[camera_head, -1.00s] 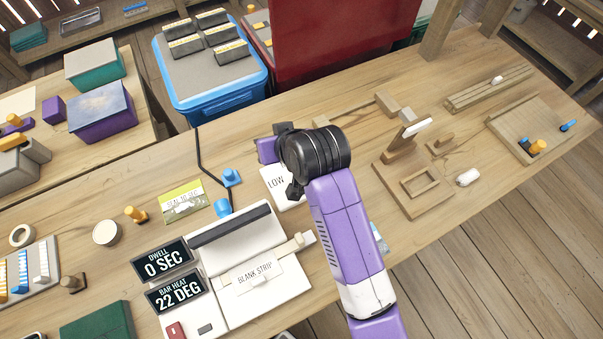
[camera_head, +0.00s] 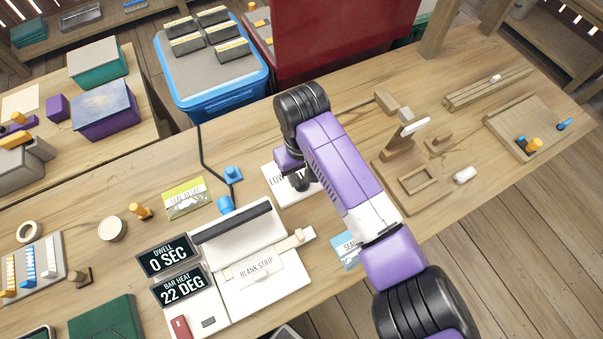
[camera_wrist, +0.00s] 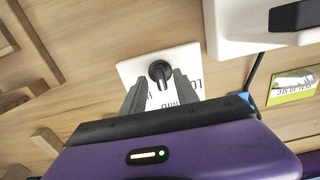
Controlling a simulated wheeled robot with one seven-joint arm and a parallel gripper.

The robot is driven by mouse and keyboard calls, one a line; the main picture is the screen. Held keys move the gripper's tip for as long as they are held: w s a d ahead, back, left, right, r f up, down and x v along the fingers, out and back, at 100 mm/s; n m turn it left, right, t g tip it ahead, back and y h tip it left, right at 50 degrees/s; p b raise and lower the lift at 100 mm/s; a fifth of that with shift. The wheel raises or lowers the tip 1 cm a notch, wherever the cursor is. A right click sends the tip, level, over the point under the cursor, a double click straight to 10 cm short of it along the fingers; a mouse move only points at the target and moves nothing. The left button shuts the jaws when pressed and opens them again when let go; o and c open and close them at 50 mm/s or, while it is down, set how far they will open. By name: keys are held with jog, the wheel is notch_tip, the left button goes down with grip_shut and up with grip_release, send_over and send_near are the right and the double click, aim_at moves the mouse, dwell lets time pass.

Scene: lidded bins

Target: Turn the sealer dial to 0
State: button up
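The dial is a dark knob (camera_wrist: 160,71) on a white square plate (camera_wrist: 128,70) printed with black letters, partly hidden by my fingers. In the head view the plate (camera_head: 276,183) lies on the bench right of the sealer, with "LOW" partly showing; my arm hides the knob there. My gripper (camera_wrist: 158,84) is open, with one finger on each side of the knob's near part. I cannot tell whether the fingers touch it. The sealer (camera_head: 262,287) is white with a dark bar, and its displays (camera_head: 168,256) read "DWELL 0 SEC" and "BAR HEAT 22 DEG".
A blue part (camera_head: 233,174) and a yellow-green seal card (camera_head: 186,198) lie left of the plate. A blue-and-white card (camera_head: 346,249) sits near the front edge beside my arm. A wooden fixture (camera_head: 418,180) stands to the right. A blue bin (camera_head: 212,98) is behind the bench.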

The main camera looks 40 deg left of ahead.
jog(key=shift+f, duration=0.65)
grip_shut()
jog(key=shift+n, duration=0.3)
jog(key=n+p, duration=0.1)
jog(key=n, duration=0.8)
jog(key=shift+n, duration=0.5)
